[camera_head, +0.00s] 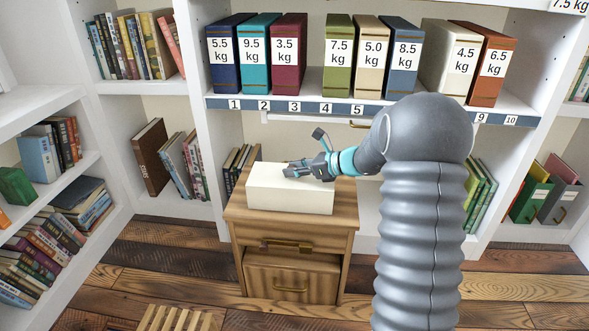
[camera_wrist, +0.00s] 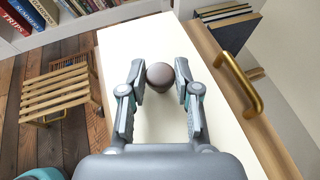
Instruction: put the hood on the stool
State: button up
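The hood (camera_head: 290,194) is a white oblong box with a flat top, lying across the wooden cabinet in the head view. Its pale top (camera_wrist: 158,115) and round brown knob (camera_wrist: 160,76) show in the wrist view. My gripper (camera_wrist: 161,80) is over the hood, with one finger on each side of the knob, and looks shut on it. In the head view my gripper (camera_head: 300,168) hides the knob. The stool (camera_head: 176,319) has wooden slats and is cut off at the bottom edge. It also stands at the left in the wrist view (camera_wrist: 55,92), with a bare top.
The wooden cabinet (camera_head: 290,230) has drawers with brass handles. White shelves with books surround it on the left and behind. Labelled weight binders (camera_head: 338,60) stand on the shelf above my gripper. Plank floor (camera_head: 172,262) is open between the cabinet and the left shelves.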

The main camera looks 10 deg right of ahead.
jog(key=o, duration=0.3)
jog(key=shift+o, duration=0.2)
jog(key=shift+d, duration=0.1)
jog(key=v, duration=1.2)
jog(key=s+a+r+n+g+h+p, duration=0.1)
jog(key=s+a+r+n+g+h, duration=0.15)
jog(key=s+a+n, duration=0.45)
jog(key=s+a+r+n+g+h+p, duration=0.1)
jog(key=s+a+r+n+g+h, duration=0.25)
jog(key=s, duration=0.65)
jog(key=s+d+r+n+t+h+p, duration=0.1)
jog(key=s+n+h, duration=0.4)
jog(key=s+n, duration=0.9)
jog(key=s+t+p, duration=0.1)
jog(key=s+t, duration=0.1)
jog(key=s, duration=0.1)
jog(key=shift+d+r+n+t, duration=0.15)
jog(key=shift+r+n+t, duration=0.15)
jog(key=shift+r+n, duration=0.05)
